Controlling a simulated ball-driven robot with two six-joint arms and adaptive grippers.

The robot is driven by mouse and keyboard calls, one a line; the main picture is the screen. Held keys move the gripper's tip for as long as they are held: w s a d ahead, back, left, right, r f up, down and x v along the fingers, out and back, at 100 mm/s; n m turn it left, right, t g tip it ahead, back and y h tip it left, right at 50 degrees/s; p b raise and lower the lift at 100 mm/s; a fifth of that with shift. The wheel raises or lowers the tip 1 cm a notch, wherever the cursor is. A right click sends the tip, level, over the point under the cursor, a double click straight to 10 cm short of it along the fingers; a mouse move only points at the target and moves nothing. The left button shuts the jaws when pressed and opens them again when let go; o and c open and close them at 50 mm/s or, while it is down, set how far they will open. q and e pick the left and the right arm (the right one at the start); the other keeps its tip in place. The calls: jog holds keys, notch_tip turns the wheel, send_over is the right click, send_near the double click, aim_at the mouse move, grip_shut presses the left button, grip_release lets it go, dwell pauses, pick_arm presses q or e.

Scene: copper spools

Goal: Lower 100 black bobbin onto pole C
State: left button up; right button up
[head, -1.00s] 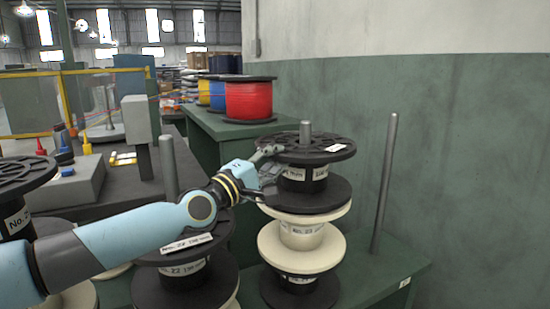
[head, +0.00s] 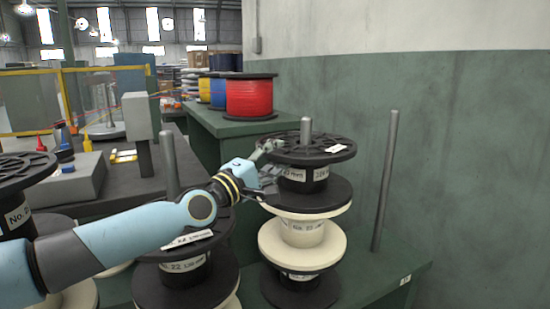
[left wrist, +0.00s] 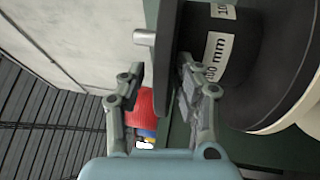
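The black bobbin (head: 306,150) is on top of the stack on the middle pole (head: 306,126), whose tip sticks out above it. Its lower flange rests on a white bobbin (head: 305,233). In the left wrist view its upper flange (left wrist: 168,60) shows edge-on, with a white label reading "mm" on the core. My left gripper (head: 268,169) is at the left edge of the upper flange, one finger above and one below. In the left wrist view the fingers (left wrist: 160,85) are spread, with a gap between one finger and the flange. My right gripper is not in view.
A bare pole (head: 385,180) stands to the right on the green base (head: 400,268). A left pole (head: 169,160) carries a black stack, partly hidden by my left arm. Another black bobbin (head: 18,180) is at the far left. Red, blue and yellow spools (head: 250,97) stand behind.

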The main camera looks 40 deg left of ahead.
pick_arm(q)
jog(key=shift+o, duration=0.5)
jog(key=shift+f, duration=0.2)
jog(key=s+f, duration=0.1)
jog(key=s, duration=0.6)
jog(key=shift+s+f, duration=0.15)
jog(key=shift+s, duration=0.25)
